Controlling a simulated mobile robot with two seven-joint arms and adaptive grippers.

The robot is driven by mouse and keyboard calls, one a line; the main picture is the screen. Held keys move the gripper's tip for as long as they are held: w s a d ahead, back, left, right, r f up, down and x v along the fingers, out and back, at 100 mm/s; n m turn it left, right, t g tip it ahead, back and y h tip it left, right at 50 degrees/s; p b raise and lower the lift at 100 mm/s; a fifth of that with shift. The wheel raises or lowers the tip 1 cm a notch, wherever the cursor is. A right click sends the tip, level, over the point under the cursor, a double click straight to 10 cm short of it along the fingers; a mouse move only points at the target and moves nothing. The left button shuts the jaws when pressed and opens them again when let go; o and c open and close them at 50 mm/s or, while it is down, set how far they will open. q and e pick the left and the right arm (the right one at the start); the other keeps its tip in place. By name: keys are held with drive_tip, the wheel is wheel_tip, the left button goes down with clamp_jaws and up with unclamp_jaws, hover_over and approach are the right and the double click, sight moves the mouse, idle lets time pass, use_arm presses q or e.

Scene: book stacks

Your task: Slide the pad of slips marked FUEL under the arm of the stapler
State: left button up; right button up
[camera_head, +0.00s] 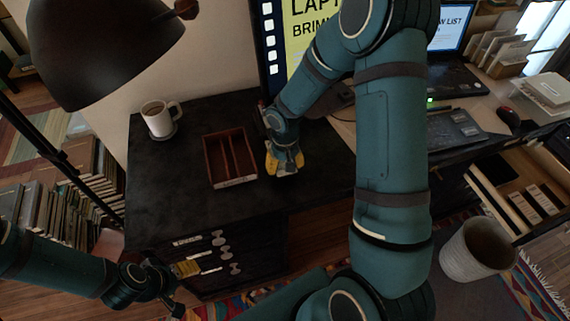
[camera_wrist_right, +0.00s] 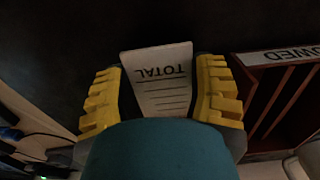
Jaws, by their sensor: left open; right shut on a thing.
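My right gripper (camera_head: 285,165) is low over the dark desk, just right of the wooden tray. In the right wrist view its yellow fingers (camera_wrist_right: 162,95) are shut on a white pad of slips (camera_wrist_right: 160,75). The pad's face reads TOTAL above several ruled lines; I cannot read the word FUEL on it. Whether the pad touches the desk is unclear. My left gripper (camera_head: 186,274) is open, low in front of the desk's drawers. I cannot make out a stapler in either view.
The red-brown divided tray (camera_head: 207,160) stands left of my right gripper; its label in the wrist view (camera_wrist_right: 280,55) ends in "OWED".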

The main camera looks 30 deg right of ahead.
drive_tip(key=o, duration=0.9)
drive_tip(key=shift+c, duration=0.2)
wheel_tip(320, 180, up, 12)
idle(0.4)
